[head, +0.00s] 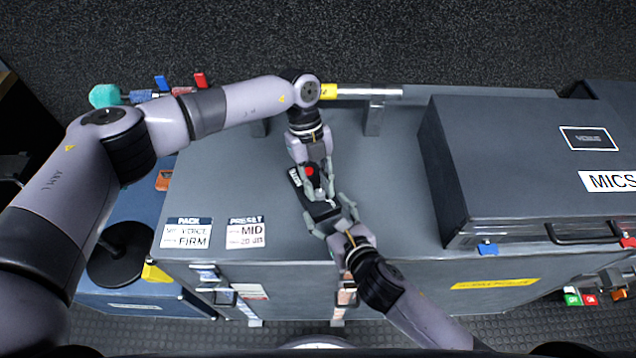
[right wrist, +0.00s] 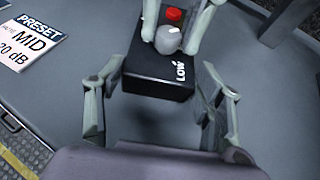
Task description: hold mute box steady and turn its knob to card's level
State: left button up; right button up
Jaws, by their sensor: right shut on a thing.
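The black mute box (head: 318,209) lies on the grey case top; it also shows in the right wrist view (right wrist: 150,78). Its grey knob (right wrist: 168,40) carries a small white mark; a red button (right wrist: 173,15) is behind it. The word LOW is readable on the near right part; other level marks are hidden. My right gripper (head: 335,218) is shut on the box, one finger at each side. My left gripper (head: 318,192) comes down from above, its fingers apart on either side of the knob. The preset card (head: 245,234) reads MID, 20 dB; the right wrist view shows it (right wrist: 28,42).
A second card (head: 187,234), headed PACK and reading FIRM, lies left of the preset card. A large dark case labelled MICS (head: 520,165) stands on the right. A metal bar (head: 365,92) runs along the back edge.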

pick_arm(q)
jog(key=o, duration=0.4)
jog(key=shift+c, duration=0.2)
jog(key=v, duration=1.2)
jog(key=shift+a, duration=0.1)
pick_arm(e)
jog(key=o, duration=1.5)
jog(key=shift+c, duration=0.2)
